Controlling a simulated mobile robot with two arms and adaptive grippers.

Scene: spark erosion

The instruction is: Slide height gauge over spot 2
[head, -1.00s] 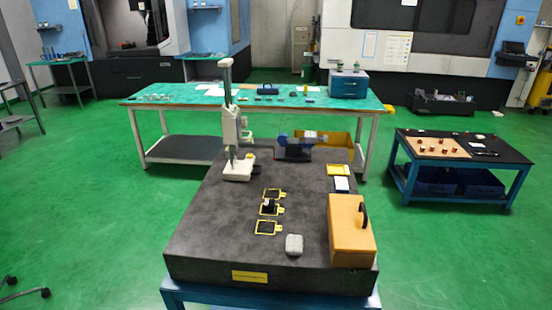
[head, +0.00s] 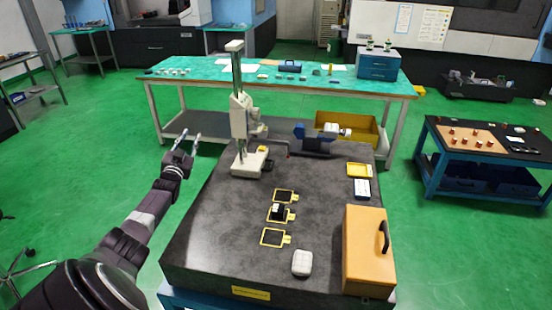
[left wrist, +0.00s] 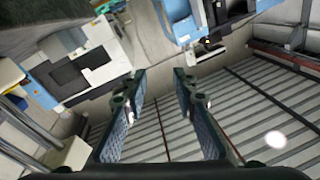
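The white height gauge (head: 240,118) stands upright at the back left of the dark granite plate (head: 215,215). Its base (head: 248,163) rests on the plate. Three yellow-framed spots lie in a column right of and nearer than the gauge: a far one (head: 285,196), a middle one (head: 291,215) and a near one (head: 272,237). A small dark block with a light top (head: 277,212) sits on the middle spot. My left gripper (head: 187,142) is open and empty, in the air left of the plate and the gauge. Its open fingers also show in the left wrist view (left wrist: 160,88). My right gripper is not in view.
An orange case (head: 362,250) and a rounded grey-white object (head: 301,263) stand at the plate's front right. A blue device (head: 313,140) is at the back. A yellow tray (head: 359,170) lies at the right. The plate's left front is bare. A green-topped bench (head: 210,72) stands behind.

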